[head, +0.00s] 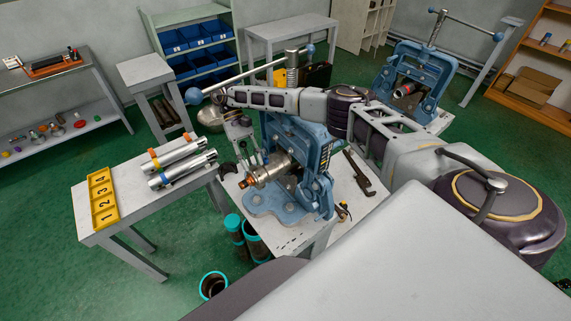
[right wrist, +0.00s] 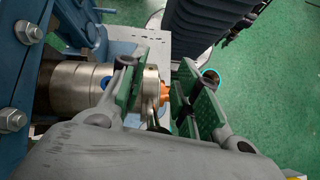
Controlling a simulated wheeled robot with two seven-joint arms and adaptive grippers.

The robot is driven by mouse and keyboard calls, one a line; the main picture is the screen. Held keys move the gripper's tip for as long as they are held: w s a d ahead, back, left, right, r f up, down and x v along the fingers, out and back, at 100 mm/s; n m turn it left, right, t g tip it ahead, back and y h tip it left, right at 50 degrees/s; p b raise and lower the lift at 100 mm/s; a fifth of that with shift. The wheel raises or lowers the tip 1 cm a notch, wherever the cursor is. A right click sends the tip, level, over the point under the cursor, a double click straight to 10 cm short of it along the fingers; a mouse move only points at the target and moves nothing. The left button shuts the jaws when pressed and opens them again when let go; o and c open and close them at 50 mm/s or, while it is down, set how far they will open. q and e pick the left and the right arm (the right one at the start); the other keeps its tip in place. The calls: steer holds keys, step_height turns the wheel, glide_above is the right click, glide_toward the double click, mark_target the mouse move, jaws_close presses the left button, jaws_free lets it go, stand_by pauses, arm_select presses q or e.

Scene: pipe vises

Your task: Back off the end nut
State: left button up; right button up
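A blue pipe vise (head: 318,165) stands on a grey bench in the middle of the head view. A steel pipe end (head: 266,171) sticks out of it to the left, with an orange-brown end piece (head: 246,183) at its tip. My right arm reaches over the vise, and its gripper (head: 243,163) points down at the pipe end. In the right wrist view the green-padded fingers (right wrist: 163,98) are apart. The steel pipe end (right wrist: 70,85) and its orange tip (right wrist: 164,92) show in the gap, apart from the right finger. Contact with the left finger is unclear. My left gripper is out of view.
A side table (head: 140,200) holds a yellow numbered tray (head: 103,198) and two steel cylinders (head: 180,163) with orange parts. A wrench (head: 357,172) lies right of the vise. Teal-rimmed bins (head: 213,284) stand on the floor. A second blue vise (head: 420,75) is at the back right.

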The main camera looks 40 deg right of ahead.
mark_target(258, 176)
steer(key=shift+s+d+t+b, duration=0.15)
steer(key=shift+s+t+b, duration=0.75)
steer(key=shift+b, duration=1.05)
steer(key=shift+t+b, duration=0.3)
steer(key=shift+t, duration=0.1)
steer(key=shift+s+t, duration=0.4)
steer(key=shift+s, duration=0.05)
steer(key=shift+s+t, duration=0.2)
steer(key=shift+t, duration=0.2)
